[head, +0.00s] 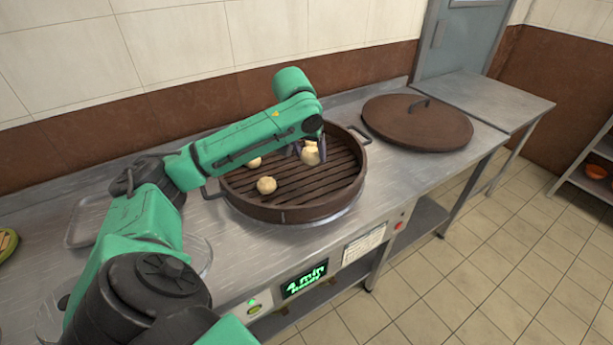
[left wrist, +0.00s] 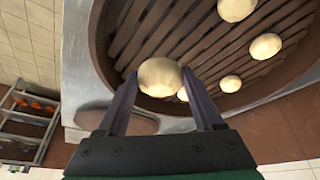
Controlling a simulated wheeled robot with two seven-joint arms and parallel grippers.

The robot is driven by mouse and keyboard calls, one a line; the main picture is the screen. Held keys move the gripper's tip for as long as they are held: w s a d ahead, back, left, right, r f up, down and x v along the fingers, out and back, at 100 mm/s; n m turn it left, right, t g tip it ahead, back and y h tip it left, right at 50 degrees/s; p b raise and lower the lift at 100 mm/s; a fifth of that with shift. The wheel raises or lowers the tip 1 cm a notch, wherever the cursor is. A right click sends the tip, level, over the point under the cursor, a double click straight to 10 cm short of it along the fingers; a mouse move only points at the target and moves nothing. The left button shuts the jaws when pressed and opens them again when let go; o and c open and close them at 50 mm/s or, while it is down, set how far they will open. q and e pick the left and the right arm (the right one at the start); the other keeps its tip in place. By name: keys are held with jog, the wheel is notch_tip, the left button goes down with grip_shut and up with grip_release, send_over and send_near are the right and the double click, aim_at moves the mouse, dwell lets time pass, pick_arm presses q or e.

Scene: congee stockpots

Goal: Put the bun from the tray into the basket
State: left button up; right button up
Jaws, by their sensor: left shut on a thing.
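The basket (head: 345,190) is a round brown steamer with a slatted floor, on the metal counter. My left gripper (head: 309,151) is over the back part of it, shut on a pale round bun (head: 311,157). The left wrist view shows this bun (left wrist: 159,77) between the two fingertips, with the slats behind it. I cannot tell whether it touches the slats. Other buns lie on the slats, one near the front left (head: 266,185) and one partly behind my arm (head: 254,163). A shallow metal tray (head: 84,232) stands at the left, partly hidden by my arm; its visible part is empty.
A round brown lid (head: 418,122) lies on the counter right of the basket. The basket has side handles (head: 358,134). A shelf with an orange bowl (head: 596,171) stands at the far right.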

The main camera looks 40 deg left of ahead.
aim_at(311, 190)
pick_arm(q)
notch_tip(311, 190, down, 11)
jog(key=shift+f+b, duration=0.15)
jog(key=shift+b, duration=0.2)
jog(key=shift+f, duration=0.1)
jog(key=o, duration=1.3)
jog(key=shift+o, duration=0.2)
jog(key=v, duration=1.2)
jog(key=shift+p, duration=0.35)
